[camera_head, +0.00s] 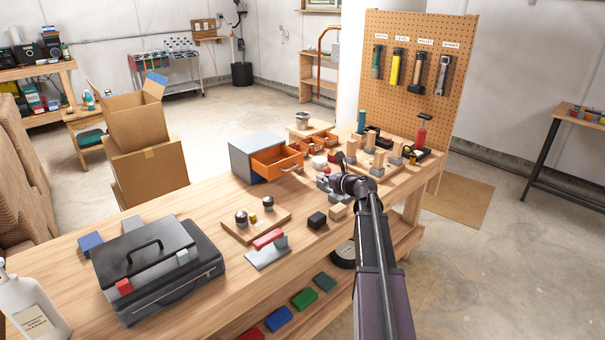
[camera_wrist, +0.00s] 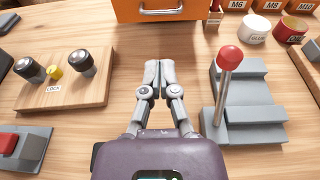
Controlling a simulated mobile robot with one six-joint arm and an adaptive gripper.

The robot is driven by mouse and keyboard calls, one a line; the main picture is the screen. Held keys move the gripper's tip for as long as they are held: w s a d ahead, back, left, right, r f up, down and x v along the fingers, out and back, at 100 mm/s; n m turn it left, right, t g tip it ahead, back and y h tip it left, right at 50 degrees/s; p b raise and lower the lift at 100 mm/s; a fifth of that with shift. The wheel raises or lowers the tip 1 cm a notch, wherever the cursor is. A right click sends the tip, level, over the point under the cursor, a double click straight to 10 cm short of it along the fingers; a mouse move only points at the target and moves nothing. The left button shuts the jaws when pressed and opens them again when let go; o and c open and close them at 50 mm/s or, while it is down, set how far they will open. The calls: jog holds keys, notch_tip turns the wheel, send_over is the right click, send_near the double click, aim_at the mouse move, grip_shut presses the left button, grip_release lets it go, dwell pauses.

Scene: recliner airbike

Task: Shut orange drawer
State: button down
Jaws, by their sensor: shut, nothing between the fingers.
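The orange drawer (camera_head: 276,161) sticks out of the grey cabinet (camera_head: 246,152) on the workbench, clearly open. Its front and metal handle show at the top of the wrist view (camera_wrist: 150,12). My gripper (camera_wrist: 159,66) is shut and empty, low over the wooden bench top. Its fingertips point toward the drawer front, with a gap of bare wood between them. In the head view my arm comes in from the lower right, and the fingers are hard to make out among the items there.
A board with knobs (camera_wrist: 62,80) lies left of my gripper, and a grey stepped block with a red-topped lever (camera_wrist: 240,100) stands close on the right. Small cups (camera_wrist: 252,28) sit beyond. A black toolbox (camera_head: 155,262) takes up the bench's near left.

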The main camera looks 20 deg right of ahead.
jog(key=b+x, duration=0.3)
jog(key=x, duration=1.1)
jog(key=shift+s+a, duration=0.1)
send_near(277, 159)
jog(key=w+a, duration=0.1)
jog(key=w+a+r, duration=0.1)
jog(key=a, duration=0.1)
jog(key=w+a, duration=0.1)
jog(key=a, duration=0.1)
jog(key=shift+w+a+r, duration=0.1)
jog(key=shift+a+r, duration=0.1)
jog(key=shift+a, duration=0.05)
jog(key=shift+s, duration=0.2)
jog(key=shift+s+d+r, duration=0.15)
jog(key=shift+s, duration=0.4)
jog(key=p+v, duration=0.3)
jog(key=v, duration=0.9)
jog(key=shift+s+d, duration=0.25)
jog(key=shift+s, duration=0.05)
jog(key=shift+r, duration=0.2)
